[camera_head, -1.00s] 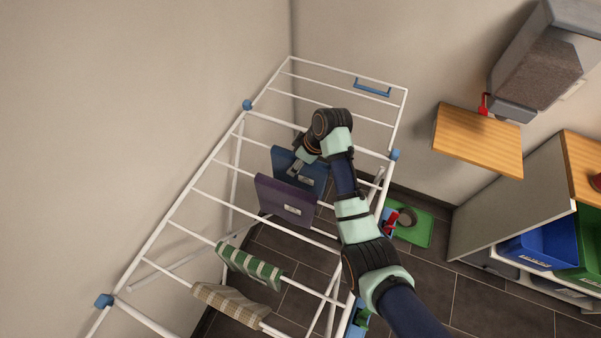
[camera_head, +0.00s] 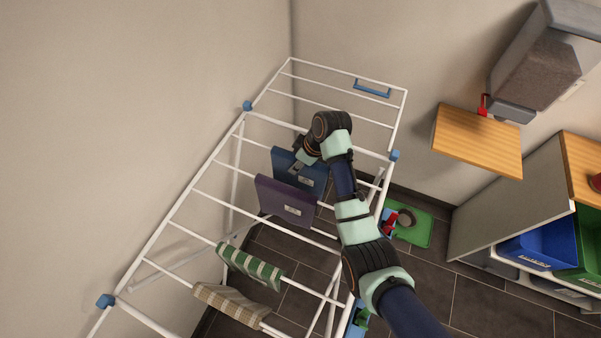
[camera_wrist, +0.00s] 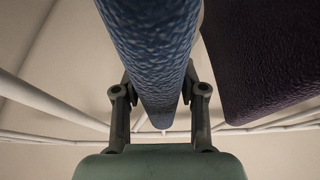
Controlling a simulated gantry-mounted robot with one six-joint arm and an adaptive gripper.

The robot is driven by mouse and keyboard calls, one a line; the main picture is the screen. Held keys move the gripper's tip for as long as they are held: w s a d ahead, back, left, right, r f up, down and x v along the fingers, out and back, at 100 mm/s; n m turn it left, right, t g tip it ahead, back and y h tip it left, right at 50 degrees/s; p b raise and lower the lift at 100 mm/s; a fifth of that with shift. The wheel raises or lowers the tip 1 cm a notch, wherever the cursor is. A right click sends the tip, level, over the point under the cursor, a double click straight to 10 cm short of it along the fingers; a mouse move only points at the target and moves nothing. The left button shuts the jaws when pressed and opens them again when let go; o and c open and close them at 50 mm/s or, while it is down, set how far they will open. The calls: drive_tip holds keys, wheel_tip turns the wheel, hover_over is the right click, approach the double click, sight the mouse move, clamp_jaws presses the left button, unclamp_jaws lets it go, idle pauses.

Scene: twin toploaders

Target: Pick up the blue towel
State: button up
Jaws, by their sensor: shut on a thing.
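The blue towel (camera_head: 287,159) hangs folded over a rail of the white drying rack, behind the purple towel in the head view. In the wrist view the blue towel (camera_wrist: 150,45) fills the middle and runs down between the fingers. My gripper (camera_wrist: 158,105) is shut on it, with one finger on each side. In the head view my gripper (camera_head: 297,168) is at the towel's top, and my wrist hides part of it. The fingertips are too small to make out there.
A purple towel (camera_head: 285,203) hangs close in front, and shows at the right in the wrist view (camera_wrist: 260,60). Green striped (camera_head: 250,266) and beige checked (camera_head: 228,307) towels hang nearer. White rack rails (camera_head: 215,203) surround the arm. A wooden shelf (camera_head: 478,140) is at right.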

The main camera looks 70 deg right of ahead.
clamp_jaws()
